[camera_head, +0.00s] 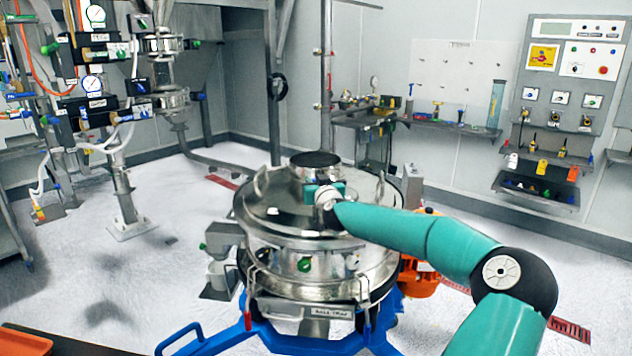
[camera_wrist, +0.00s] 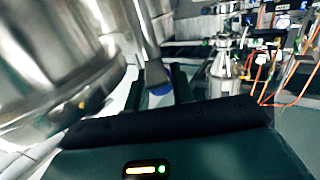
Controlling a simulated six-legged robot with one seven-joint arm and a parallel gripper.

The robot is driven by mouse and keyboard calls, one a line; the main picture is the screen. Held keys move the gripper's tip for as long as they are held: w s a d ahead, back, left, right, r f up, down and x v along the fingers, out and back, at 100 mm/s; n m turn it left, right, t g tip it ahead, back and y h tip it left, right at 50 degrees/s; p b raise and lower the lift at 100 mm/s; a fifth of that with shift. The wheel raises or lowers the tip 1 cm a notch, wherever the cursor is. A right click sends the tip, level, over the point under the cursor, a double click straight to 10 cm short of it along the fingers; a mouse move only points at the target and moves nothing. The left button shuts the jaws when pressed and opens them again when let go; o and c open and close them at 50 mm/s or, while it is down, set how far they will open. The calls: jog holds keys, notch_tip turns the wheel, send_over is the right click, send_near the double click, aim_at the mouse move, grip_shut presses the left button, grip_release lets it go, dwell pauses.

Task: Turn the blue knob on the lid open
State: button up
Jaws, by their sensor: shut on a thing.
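The metal lid (camera_head: 285,215) covers the round steel sifter in the middle of the head view. My gripper (camera_head: 325,190) is over the lid, beside its raised central neck. In the wrist view my gripper (camera_wrist: 160,92) has its two dark fingers on either side of the blue knob (camera_wrist: 156,75), shut on it. The knob sits at the lower end of a grey metal bar. In the head view my gripper and arm hide the knob. How far the knob is turned cannot be told.
The raised neck with a dark top (camera_head: 315,159) stands close behind my gripper. A blue frame (camera_head: 235,338) carries the sifter. An orange motor (camera_head: 420,280) is at its right. A control panel (camera_head: 565,90) hangs on the right wall. Open floor lies to the left.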

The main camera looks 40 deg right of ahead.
jog(key=shift+w+a+f+m+g, duration=0.2)
jog(key=shift+w+a+f+g, duration=0.1)
jog(key=shift+f, duration=0.25)
jog(key=shift+w+a+f+m+g, duration=0.2)
jog(key=shift+a+f, duration=0.05)
jog(key=shift+f, duration=0.3)
jog(key=shift+s+d+r+m+g+h, duration=0.25)
jog(key=shift+r+m+g+h, duration=0.2)
jog(key=shift+r+m+h, duration=0.4)
jog(key=shift+s+d+r+m+g+h, duration=0.15)
jog(key=shift+r+m+g+h, duration=0.35)
jog(key=shift+h, duration=0.55)
jog(key=shift+r, duration=0.2)
jog(key=o, duration=0.9)
jog(key=shift+s+a, duration=0.1)
jog(key=shift+o, duration=0.2)
jog(key=shift+d+f, duration=0.2)
jog(key=v, duration=1.4)
